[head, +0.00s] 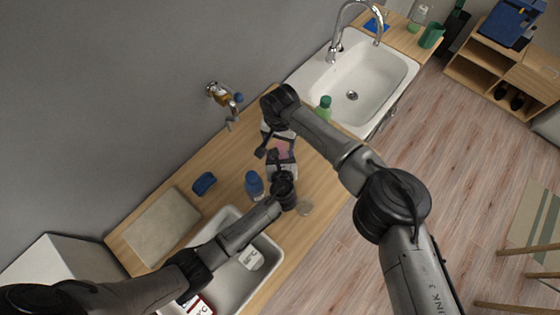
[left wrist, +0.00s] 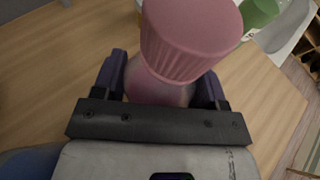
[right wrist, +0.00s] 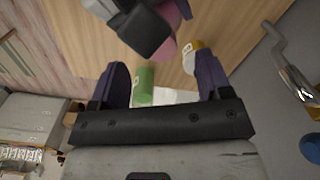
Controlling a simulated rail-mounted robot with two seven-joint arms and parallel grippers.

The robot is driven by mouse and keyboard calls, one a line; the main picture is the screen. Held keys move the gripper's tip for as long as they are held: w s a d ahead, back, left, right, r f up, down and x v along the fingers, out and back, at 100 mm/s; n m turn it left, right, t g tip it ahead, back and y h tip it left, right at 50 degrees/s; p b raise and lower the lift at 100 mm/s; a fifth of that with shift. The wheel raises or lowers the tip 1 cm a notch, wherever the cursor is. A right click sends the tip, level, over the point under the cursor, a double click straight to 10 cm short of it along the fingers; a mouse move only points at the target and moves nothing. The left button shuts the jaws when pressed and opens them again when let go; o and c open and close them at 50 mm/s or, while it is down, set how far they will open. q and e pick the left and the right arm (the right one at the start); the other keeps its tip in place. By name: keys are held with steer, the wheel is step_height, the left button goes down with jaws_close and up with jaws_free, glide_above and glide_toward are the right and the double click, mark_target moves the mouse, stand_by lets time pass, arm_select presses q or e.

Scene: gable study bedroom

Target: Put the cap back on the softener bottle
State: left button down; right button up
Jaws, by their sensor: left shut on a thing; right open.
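The pink softener bottle (left wrist: 160,85) stands between the fingers of my left gripper (left wrist: 165,85), which is shut on it. A wide, ribbed pink cap (left wrist: 190,35) shows at its top in the left wrist view; I cannot tell whether it is fully seated. In the head view, pink (head: 283,150) shows between my two hands, partly hidden by them. My right gripper (right wrist: 160,80) is open and empty, with its fingers well apart. In the right wrist view, a pink part (right wrist: 171,15) shows beyond its fingertips, beside my dark left gripper.
A green bottle (head: 323,108) stands by the white basin (head: 352,80). A blue bottle (head: 254,185), a blue sponge-like thing (head: 204,183) and a small pale disc (head: 305,208) are on the wooden counter. A wall tap (head: 222,98) is above; a sink (head: 272,252) is at the front.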

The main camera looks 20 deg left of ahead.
steer(key=o, duration=0.4)
step_height(320, 180, up, 12)
stand_by(0.7)
arm_select(q)
steer(key=shift+c, duration=0.4)
jaws_free()
steer(key=shift+s, duration=0.1)
steer(key=v, duration=1.3)
steer(key=shift+s+d, duration=0.2)
steer(key=shift+r, duration=0.15)
